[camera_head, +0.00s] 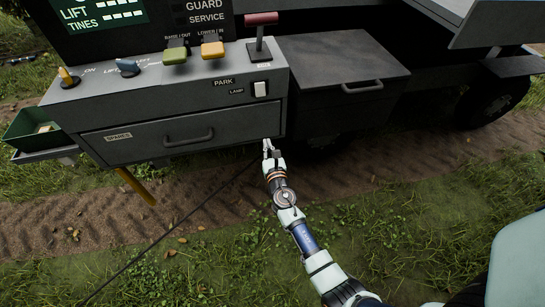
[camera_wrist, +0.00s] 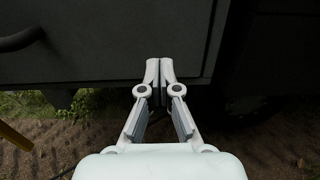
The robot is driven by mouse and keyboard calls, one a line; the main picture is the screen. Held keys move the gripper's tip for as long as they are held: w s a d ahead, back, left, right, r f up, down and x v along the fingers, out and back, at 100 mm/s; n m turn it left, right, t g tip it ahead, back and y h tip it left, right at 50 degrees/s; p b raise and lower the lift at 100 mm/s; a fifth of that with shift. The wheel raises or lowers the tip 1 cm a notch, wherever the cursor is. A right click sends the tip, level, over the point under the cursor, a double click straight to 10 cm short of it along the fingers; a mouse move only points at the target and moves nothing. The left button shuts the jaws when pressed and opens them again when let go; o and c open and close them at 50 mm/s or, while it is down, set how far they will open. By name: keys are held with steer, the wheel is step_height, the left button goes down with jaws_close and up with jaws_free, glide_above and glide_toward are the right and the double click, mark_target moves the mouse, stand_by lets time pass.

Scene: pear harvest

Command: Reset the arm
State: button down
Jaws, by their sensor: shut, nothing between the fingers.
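My gripper (camera_head: 268,147) is at the end of my arm, close to the lower right corner of the grey control cabinet (camera_head: 222,98). In the wrist view my gripper (camera_wrist: 160,72) has its fingertips together with nothing between them. The fingertips overlap the cabinet's lower front edge in that view; I cannot tell whether they touch it. My arm reaches up from the lower right of the head view.
The cabinet has a spares drawer with a handle (camera_head: 189,137), and a red lever (camera_head: 260,20) and several switches on top. A dark box (camera_head: 343,66) stands to its right. A green tray (camera_head: 32,128) sticks out at left. Open grass lies below.

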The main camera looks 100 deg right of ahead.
steer(key=a, duration=0.6)
steer(key=shift+s+r, duration=0.1)
steer(key=shift+s, duration=0.1)
steer(key=shift+d, duration=0.1)
steer(key=w+a+r+m+t+p, duration=0.2)
steer(key=w+a+r+m+p, duration=0.3)
steer(key=w+r+m, duration=0.7)
steer(key=w+a+r+m+t+y, duration=0.4)
steer(key=w+a+r, duration=0.2)
steer(key=w+a, duration=0.55)
steer(key=w+a+r+m+t+y+p, duration=0.1)
steer(key=w+a+r+t+y, duration=0.3)
steer(key=a, duration=0.7)
steer(key=w+a+r+m+y+p, duration=0.15)
steer(key=a+y, duration=0.35)
steer(key=a, duration=0.7)
steer(key=w+a+r+t+y+p, duration=0.1)
steer(key=w+a+r+t+y, duration=0.3)
steer(key=a, duration=0.7)
step_height(320, 180, up, 37)
steer(key=s+g+y+p, duration=0.1)
steer(key=g+p, duration=0.1)
steer(key=p, duration=3.5)
steer(key=shift+a+f, duration=0.15)
steer(key=shift+a, duration=0.15)
